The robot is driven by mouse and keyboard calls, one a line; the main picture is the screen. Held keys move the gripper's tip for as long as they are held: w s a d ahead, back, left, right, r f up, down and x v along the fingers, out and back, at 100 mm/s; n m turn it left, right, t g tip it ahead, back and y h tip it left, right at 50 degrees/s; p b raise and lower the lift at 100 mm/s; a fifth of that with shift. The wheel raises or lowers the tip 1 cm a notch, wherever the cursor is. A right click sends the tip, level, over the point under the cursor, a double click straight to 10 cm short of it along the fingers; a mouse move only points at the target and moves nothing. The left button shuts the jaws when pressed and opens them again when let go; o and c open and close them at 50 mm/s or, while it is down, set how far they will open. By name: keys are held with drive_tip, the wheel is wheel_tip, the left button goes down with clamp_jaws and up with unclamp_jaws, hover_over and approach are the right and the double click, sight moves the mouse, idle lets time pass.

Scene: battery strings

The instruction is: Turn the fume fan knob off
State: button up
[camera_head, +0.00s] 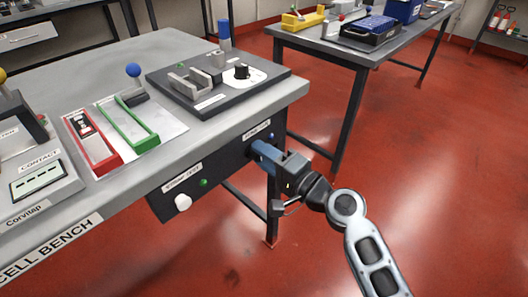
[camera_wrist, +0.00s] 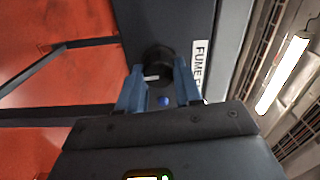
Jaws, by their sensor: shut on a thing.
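The fume fan knob (camera_wrist: 158,56) is a round black knob with a white pointer line, on the dark front panel under the bench top. In the wrist view it sits between the two blue fingers of my gripper (camera_wrist: 159,68), which is shut on it. A white label (camera_wrist: 198,68) starting with FUME is beside it, and a small blue lamp (camera_wrist: 165,101) shows near the fingers. In the head view my gripper (camera_head: 258,149) reaches the right end of the panel and hides the knob.
The bench top (camera_head: 130,65) overhangs the panel, carrying red and green trays and a dark fixture board (camera_head: 205,105). The red floor at right is open.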

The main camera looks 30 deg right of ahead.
drive_tip(key=shift+m, duration=0.6)
drive_tip(key=o, duration=1)
drive_tip(key=shift+o, duration=0.2)
drive_tip(key=v, duration=0.7)
drive_tip(key=shift+s+d, duration=0.15)
drive_tip(key=shift+s, duration=0.2)
